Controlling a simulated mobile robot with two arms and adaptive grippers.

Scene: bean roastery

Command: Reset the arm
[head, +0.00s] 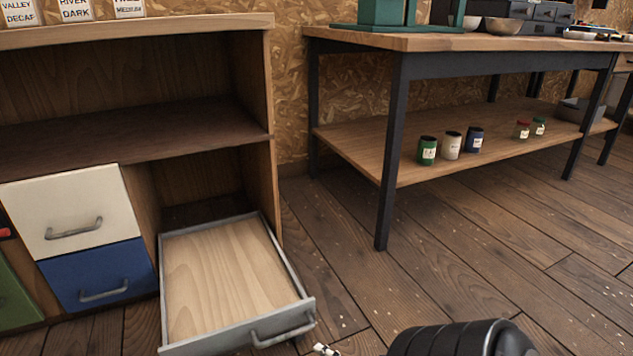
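A black rounded part of my own arm (462,340) shows at the bottom edge, right of the middle. Neither of my grippers can be made out in the head view, so what they hold is hidden. A small white and black piece (325,349) shows at the bottom edge near the drawer; I cannot tell what it belongs to. A grey-framed drawer (225,275) with a bare wooden bottom stands pulled out of the cabinet at the lower left. It is empty.
The wooden cabinet (262,90) has closed white (75,200) and blue (100,270) drawers. A workbench (450,42) stands at right; several small canisters stand on its lower shelf (400,125). The plank floor (440,250) between them is clear.

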